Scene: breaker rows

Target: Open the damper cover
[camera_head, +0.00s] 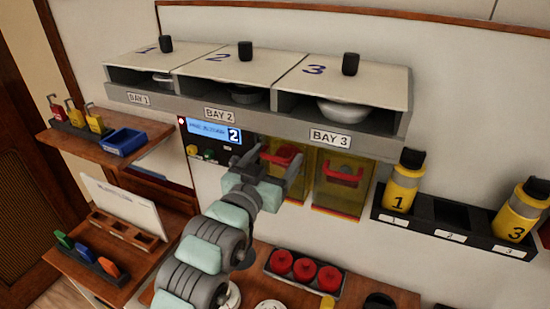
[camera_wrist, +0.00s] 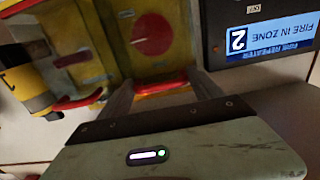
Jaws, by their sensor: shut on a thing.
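Two yellow see-through covers with red handles hang side by side under the bays. The left cover (camera_head: 272,172) is partly hidden by my gripper (camera_head: 277,172); its red handle (camera_head: 283,154) shows between the fingers. In the wrist view, my gripper (camera_wrist: 162,92) has its two fingers at either end of this red handle (camera_wrist: 165,87) and is shut on it. A red disc (camera_wrist: 153,36) shows in the yellow housing beyond. The right cover (camera_head: 337,192), with its own red handle (camera_head: 344,175), is untouched. I cannot tell how far the held cover is tilted.
A blue display (camera_head: 214,131) reading zone 2 is left of the covers. The bay shelf (camera_head: 250,110) overhangs them. Yellow canisters (camera_head: 401,185) stand in a rack at the right. Red round knobs (camera_head: 304,270) sit below. A wooden shelf (camera_head: 80,150) is at the left.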

